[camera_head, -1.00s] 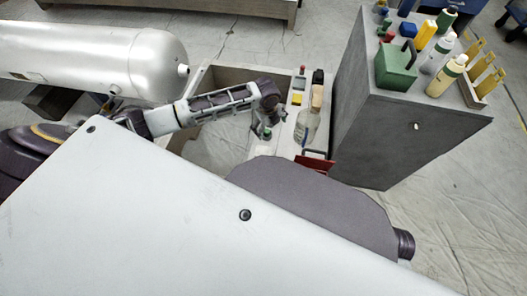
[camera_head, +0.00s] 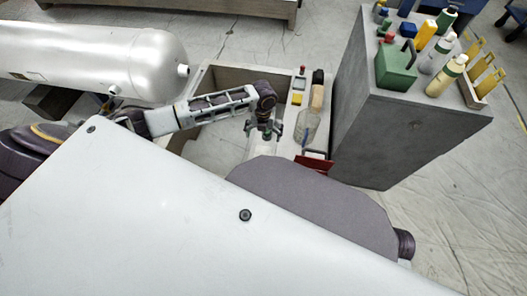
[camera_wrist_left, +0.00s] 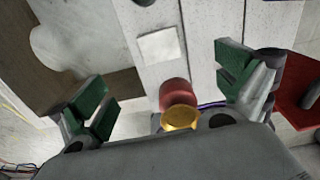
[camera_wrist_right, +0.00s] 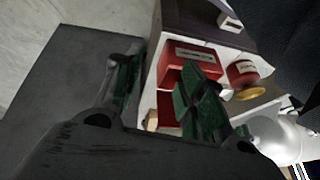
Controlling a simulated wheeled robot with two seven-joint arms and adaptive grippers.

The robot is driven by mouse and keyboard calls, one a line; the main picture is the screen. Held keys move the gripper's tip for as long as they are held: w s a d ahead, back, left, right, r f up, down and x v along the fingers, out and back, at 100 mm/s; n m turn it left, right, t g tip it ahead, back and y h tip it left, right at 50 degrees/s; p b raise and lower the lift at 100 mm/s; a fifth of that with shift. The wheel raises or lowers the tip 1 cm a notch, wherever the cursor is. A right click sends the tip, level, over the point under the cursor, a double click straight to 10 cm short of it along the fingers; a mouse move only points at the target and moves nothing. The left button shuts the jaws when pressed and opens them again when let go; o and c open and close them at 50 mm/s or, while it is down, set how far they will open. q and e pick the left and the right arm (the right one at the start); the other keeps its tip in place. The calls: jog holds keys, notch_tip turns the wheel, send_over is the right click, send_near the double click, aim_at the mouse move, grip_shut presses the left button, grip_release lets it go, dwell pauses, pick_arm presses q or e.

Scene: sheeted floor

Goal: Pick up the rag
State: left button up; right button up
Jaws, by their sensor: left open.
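A small flat white square (camera_wrist_left: 158,45), which looks like the folded rag, lies on the pale bench top in the left wrist view. I cannot make it out surely in the head view. My left gripper (camera_head: 265,130) is over the near part of the bench. In the left wrist view its green fingers (camera_wrist_left: 168,80) are spread wide and empty, with the white square between and beyond them. My right gripper (camera_wrist_right: 162,92) shows in the right wrist view with its fingers apart; it is hidden in the head view. Nothing is seen held in it.
A clear bottle (camera_head: 307,125) stands on the bench strip. A red box (camera_wrist_right: 190,62) is near my right gripper. A tall grey cabinet (camera_head: 400,130) stands right; a metal tank (camera_head: 90,60) left.

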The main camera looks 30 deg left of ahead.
pick_arm(q)
jog(key=shift+m, duration=0.3)
jog(key=shift+f, duration=0.1)
pick_arm(e)
jog(key=shift+f, duration=0.1)
pick_arm(q)
jog(key=b, duration=0.3)
send_over(263, 151)
notch_tip(263, 151, down, 7)
jog(key=shift+d+f, duration=0.1)
jog(key=shift+f, duration=0.65)
pick_arm(e)
notch_tip(263, 151, down, 7)
jog(key=a+t+y, duration=0.1)
jog(key=shift+w+a+m, duration=0.25)
jog(key=shift+a+m, duration=0.05)
jog(key=shift+a, duration=0.05)
pick_arm(q)
jog(key=shift+b, duration=0.35)
pick_arm(e)
jog(key=shift+f, duration=0.1)
